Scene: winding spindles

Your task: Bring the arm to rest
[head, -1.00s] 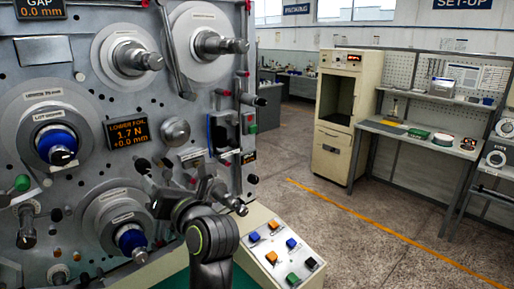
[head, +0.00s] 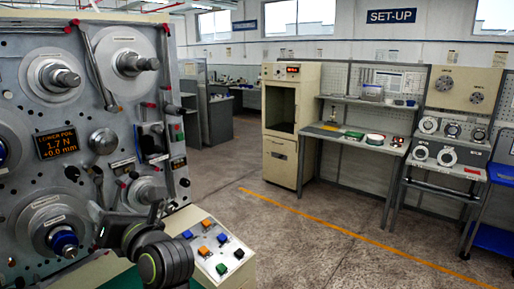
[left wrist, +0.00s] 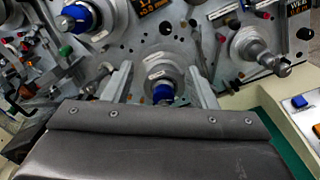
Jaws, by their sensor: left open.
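My left gripper (head: 125,198) is in front of the lower part of the grey winding machine panel (head: 85,115), to the right of the lower blue-hubbed spindle (head: 64,241). In the left wrist view the two fingers of my left gripper (left wrist: 160,76) stand apart. A blue-hubbed spindle (left wrist: 163,90) shows beyond the gap between them, and nothing is held. A bare metal spindle (left wrist: 262,54) stands out to the right of the fingers. My right gripper is in neither view.
A sloped button box (head: 212,243) stands right of my arm. Open floor (head: 290,225) with an orange line (head: 330,227) lies to the right. A cream cabinet (head: 281,125), a workbench (head: 365,142) and a reel stand (head: 452,130) stand further back.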

